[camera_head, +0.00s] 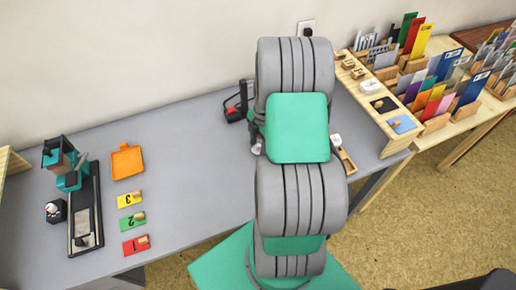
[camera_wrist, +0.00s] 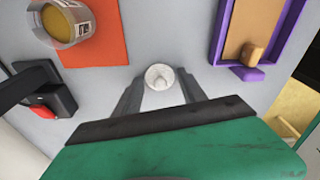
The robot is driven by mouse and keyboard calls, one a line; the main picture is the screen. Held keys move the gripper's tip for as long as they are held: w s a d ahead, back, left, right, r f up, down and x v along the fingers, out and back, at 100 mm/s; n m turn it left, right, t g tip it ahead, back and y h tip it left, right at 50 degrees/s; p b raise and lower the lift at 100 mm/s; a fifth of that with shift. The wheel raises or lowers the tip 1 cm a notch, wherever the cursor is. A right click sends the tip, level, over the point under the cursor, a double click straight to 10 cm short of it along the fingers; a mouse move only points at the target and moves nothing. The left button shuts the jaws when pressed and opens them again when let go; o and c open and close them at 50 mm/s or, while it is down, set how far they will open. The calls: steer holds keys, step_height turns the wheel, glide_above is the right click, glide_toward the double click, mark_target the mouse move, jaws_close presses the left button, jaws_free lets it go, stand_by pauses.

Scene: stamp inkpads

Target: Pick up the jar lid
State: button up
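The jar lid (camera_wrist: 160,77) is a small, round, white piece with a knob in its middle, lying on the grey tabletop in the wrist view. My gripper (camera_wrist: 160,84) is open, with one dark finger at the left and one at the right of the lid. I see small gaps between the fingers and the lid; their height above the table is unclear. An open glass jar (camera_wrist: 60,24) with amber contents stands at the upper left. In the head view my arm hides the lid and most of my gripper.
A purple-edged tray (camera_wrist: 219,38) with wooden pieces stands at the right, and a black-and-red device (camera_wrist: 42,100) at the left. The head view shows an orange tray (camera_head: 127,162) and clear grey tabletop (camera_head: 185,165) left of my arm.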

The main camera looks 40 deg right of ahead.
steer(key=c, duration=1)
steer(key=shift+r, duration=0.1)
